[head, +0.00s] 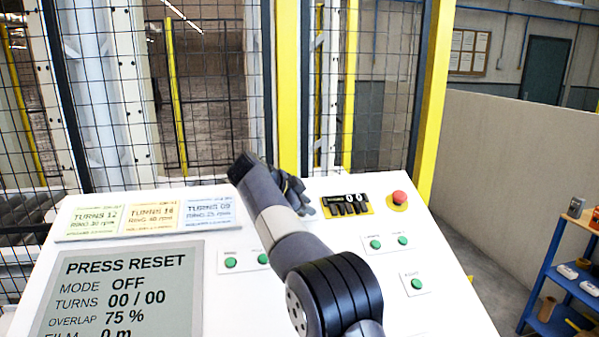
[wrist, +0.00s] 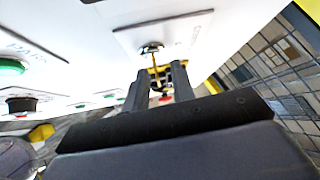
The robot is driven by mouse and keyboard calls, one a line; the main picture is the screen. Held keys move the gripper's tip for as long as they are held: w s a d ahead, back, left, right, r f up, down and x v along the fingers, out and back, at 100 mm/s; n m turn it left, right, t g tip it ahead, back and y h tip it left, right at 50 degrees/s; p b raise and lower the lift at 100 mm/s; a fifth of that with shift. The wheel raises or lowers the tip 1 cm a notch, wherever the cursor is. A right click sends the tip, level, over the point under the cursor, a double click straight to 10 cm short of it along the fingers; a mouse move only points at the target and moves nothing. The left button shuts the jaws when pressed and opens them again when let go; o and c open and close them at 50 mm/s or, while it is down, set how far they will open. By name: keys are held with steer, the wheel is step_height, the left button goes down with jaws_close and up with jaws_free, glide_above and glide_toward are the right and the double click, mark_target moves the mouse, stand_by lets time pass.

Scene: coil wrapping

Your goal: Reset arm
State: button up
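My arm reaches up over the white control panel (head: 330,215) in the head view. My gripper (head: 293,192) is a dark shape beyond the wrist, largely hidden behind my arm. In the wrist view my gripper (wrist: 158,84) shows two dark fingers standing apart. Nothing is visibly held between them; a yellow part and a red part of the panel show through the gap. The panel screen (head: 125,290) reads PRESS RESET, MODE OFF, TURNS 00 / 00, OVERLAP 75 %.
Green buttons (head: 375,244) and a red mushroom button (head: 399,198) on a yellow base stick up from the panel. A mesh fence (head: 225,90) with yellow posts is behind. A blue shelf (head: 565,285) is at right.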

steer(key=shift+f+n+t+y+b, duration=0.1)
steer(key=shift+n+t+y+b, duration=0.55)
steer(key=shift+n+b, duration=0.9)
steer(key=shift+f+n+t+y+b, duration=0.1)
steer(key=shift+n+t+y+b, duration=0.25)
steer(key=shift+n+t+b, duration=1.2)
steer(key=n+b, duration=0.1)
steer(key=n+y+b, duration=0.1)
steer(key=b, duration=0.1)
steer(key=shift+r+t+y, duration=0.2)
steer(key=shift+t+y, duration=0.1)
steer(key=n+y, duration=0.1)
steer(key=n, duration=0.1)
steer(key=shift+a+r+n+t+y, duration=0.1)
steer(key=shift+r+n+t+y, duration=0.1)
steer(key=shift+n+t+y, duration=0.2)
steer(key=shift+w+r+n+y+p, duration=0.15)
steer(key=shift+n+y+p, duration=0.55)
steer(key=shift+n+p, duration=0.35)
steer(key=n+y+p, duration=0.1)
steer(key=n+p, duration=0.1)
steer(key=p, duration=0.1)
steer(key=shift+a+t+y, duration=0.1)
steer(key=shift+t+y, duration=0.2)
steer(key=shift+y, duration=0.1)
steer(key=n+y+p, duration=0.1)
steer(key=p, duration=0.2)
steer(key=shift+n, duration=0.35)
